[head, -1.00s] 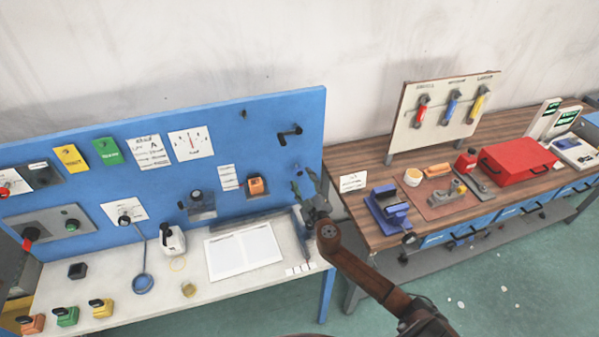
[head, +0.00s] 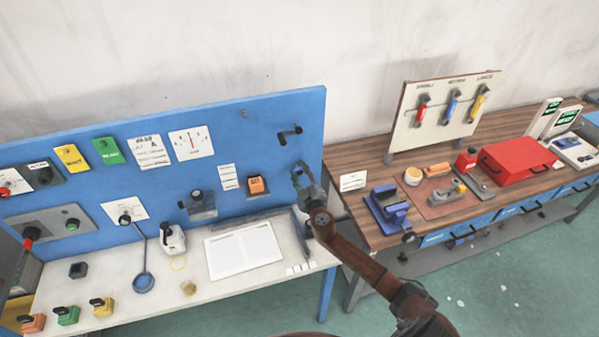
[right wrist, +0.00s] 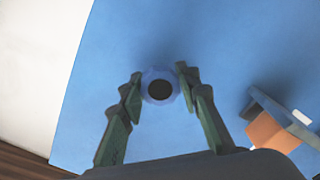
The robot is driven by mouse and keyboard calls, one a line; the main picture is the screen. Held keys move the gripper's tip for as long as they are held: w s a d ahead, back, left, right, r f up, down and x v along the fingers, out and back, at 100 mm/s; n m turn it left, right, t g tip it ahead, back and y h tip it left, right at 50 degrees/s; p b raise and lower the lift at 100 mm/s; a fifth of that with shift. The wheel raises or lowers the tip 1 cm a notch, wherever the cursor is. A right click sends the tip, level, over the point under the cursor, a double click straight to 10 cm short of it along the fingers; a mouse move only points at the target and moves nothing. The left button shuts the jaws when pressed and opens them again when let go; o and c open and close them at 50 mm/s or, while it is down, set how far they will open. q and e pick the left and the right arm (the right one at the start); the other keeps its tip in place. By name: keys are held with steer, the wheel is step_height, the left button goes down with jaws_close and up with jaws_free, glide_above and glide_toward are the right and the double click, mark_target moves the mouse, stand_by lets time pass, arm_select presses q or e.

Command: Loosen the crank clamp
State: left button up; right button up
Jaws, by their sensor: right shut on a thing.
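A black crank (head: 290,135) sticks out from the upper right of the blue panel. My right gripper (head: 301,168) is at the panel's right side, just below the crank in the head view. In the right wrist view its green fingers (right wrist: 158,82) are shut on a round bluish knob (right wrist: 159,90) with a dark centre, one fingertip on each side. The blue panel lies behind the knob. In the head view the gripper hides this knob. My left gripper is not in view.
An orange block (right wrist: 272,132) in a dark holder sits on the panel near the right gripper. The white bench top (head: 212,290) holds a paper sheet (head: 243,251). A wooden bench (head: 360,232) with a blue vise (head: 388,208) stands at the right.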

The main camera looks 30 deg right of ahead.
steer(key=c, duration=0.5)
steer(key=shift+n, duration=0.5)
steer(key=n, duration=0.3)
steer(key=shift+n+b, duration=0.3)
steer(key=shift+n, duration=0.1)
steer(key=n, duration=0.4)
steer(key=shift+n, duration=0.3)
steer(key=n+p, duration=0.1)
steer(key=n, duration=0.5)
steer(key=n+p, duration=0.1)
steer(key=n, duration=0.4)
steer(key=shift+p, duration=0.4)
steer(key=shift+f+n, duration=0.1)
steer(key=shift+n, duration=0.3)
